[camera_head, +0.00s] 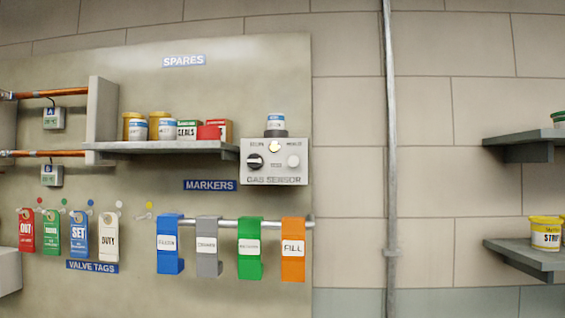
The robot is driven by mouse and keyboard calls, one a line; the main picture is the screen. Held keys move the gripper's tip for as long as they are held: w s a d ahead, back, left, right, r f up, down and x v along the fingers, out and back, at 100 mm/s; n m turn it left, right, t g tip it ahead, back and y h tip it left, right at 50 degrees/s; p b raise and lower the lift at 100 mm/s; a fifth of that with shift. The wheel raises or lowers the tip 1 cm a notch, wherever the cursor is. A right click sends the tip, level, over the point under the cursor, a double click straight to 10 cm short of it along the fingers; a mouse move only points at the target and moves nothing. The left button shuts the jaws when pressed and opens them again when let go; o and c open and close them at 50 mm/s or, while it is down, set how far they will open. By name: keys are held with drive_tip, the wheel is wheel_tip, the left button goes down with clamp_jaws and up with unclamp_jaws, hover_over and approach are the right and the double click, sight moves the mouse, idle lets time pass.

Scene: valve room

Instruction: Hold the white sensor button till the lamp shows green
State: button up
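The grey gas sensor box (275,177) is mounted on the wall panel, at the right end of the spares shelf. The white sensor button (293,161) is on the right of its front face. A small lamp (273,149) near the top middle of the face looks pale yellow, not green. Nothing touches the button. My gripper is not in view.
The spares shelf (170,147) holds tins and boxes to the left. Coloured markers hang from a rail (205,222) below. A vertical pipe (390,150) and shelves (525,251) are to the right.

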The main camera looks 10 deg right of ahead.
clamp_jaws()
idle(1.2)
